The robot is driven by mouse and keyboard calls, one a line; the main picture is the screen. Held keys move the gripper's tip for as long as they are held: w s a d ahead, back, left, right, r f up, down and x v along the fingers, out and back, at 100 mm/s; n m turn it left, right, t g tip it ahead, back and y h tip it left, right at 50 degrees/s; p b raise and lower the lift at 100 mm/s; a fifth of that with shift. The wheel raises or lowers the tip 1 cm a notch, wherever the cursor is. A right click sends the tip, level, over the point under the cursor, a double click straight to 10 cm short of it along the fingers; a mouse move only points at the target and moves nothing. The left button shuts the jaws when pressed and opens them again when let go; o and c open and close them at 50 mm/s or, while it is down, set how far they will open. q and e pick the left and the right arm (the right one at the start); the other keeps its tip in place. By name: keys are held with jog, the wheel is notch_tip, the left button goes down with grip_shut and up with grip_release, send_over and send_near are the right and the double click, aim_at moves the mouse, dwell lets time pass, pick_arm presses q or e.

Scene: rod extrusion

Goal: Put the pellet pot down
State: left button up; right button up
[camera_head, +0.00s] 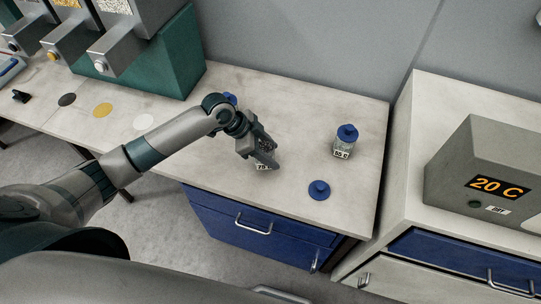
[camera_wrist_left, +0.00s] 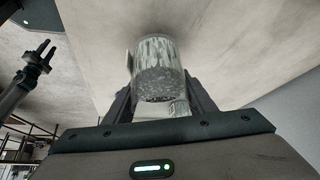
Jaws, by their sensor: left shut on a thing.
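My left gripper (camera_head: 266,160) is shut on the pellet pot, over the left half of the pale bench (camera_head: 215,172). In the head view the fingers hide most of the pot; a small white label (camera_head: 263,167) shows below them. In the left wrist view the pot (camera_wrist_left: 155,70) is clear, lidless as far as it shows, with grey pellets inside, between the two fingers (camera_wrist_left: 158,100). The bench surface (camera_wrist_left: 235,45) lies close behind it. I cannot tell whether the pot touches the bench. My right gripper is not seen in the head view.
A second pot (camera_head: 345,143) with a blue lid stands at the bench's right. A loose blue lid (camera_head: 319,190) lies near the front edge. Another blue item (camera_head: 230,98) is partly behind my arm. A grey box reading 20 C (camera_head: 490,175) stands right. Bare bench lies between.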

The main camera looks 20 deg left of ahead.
pick_arm(q)
jog(key=shift+f+p, duration=0.4)
jog(key=shift+f, duration=0.85)
jog(key=shift+f, duration=0.1)
jog(key=o, duration=1.5)
jog(key=shift+f, duration=0.1)
jog(key=b+v, duration=0.3)
jog(key=v, duration=0.9)
